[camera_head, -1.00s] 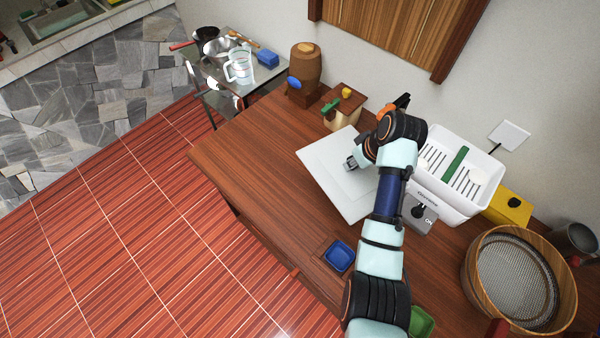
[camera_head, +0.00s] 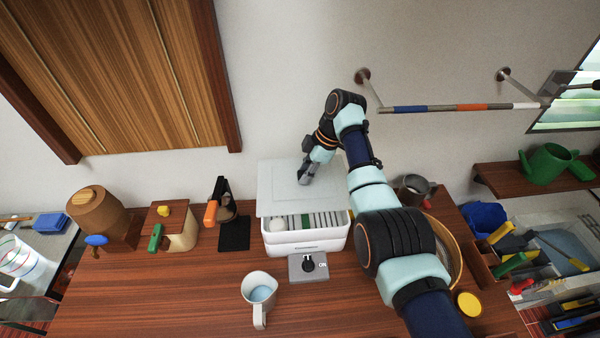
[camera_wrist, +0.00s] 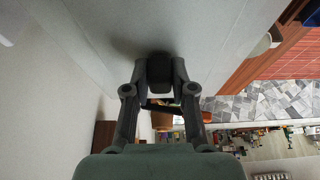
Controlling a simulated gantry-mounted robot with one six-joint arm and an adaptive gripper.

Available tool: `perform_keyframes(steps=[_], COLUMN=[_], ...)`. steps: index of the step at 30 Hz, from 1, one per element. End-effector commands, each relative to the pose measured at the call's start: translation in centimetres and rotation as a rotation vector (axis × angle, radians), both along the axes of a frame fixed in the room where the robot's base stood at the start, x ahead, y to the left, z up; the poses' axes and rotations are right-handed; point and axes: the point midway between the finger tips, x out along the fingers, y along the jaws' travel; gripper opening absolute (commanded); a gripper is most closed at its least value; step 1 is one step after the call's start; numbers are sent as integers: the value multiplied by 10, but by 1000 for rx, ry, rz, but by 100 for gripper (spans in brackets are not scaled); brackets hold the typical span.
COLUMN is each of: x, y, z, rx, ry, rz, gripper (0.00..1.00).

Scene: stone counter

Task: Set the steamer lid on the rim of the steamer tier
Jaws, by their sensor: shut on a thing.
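The steamer lid (camera_head: 277,188) is a pale, flat rectangular plate. My gripper (camera_head: 305,177) is shut on its dark knob (camera_wrist: 158,70), which shows between the fingers in the wrist view. The steamer tier (camera_head: 306,240) is a white rectangular box on the counter, with slats and a green strip inside. The lid is over the back part of the tier. The tier's front interior shows below the lid's front edge, with a pale round thing at its left. I cannot tell whether the lid touches the rim.
A grey control box with a knob (camera_head: 308,266) sits in front of the tier. A white jug (camera_head: 260,295) stands nearer. A black stand (camera_head: 234,232) is left, a round wooden sieve (camera_head: 447,245) right. A striped wall rail (camera_head: 455,107) is at upper right. The counter's front left is clear.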

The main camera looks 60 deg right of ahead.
Motion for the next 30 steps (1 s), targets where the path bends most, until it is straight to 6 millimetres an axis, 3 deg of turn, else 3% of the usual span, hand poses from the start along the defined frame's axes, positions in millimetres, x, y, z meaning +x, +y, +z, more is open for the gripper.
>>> perform_keyframes(steps=[8, 21, 30], x=[1, 1, 1], y=[0, 0, 0], z=[-16, -67, -76], rx=[-2, -2, -1], ry=[-1, -1, -1], rz=[-1, -1, -2], gripper=[0, 0, 0])
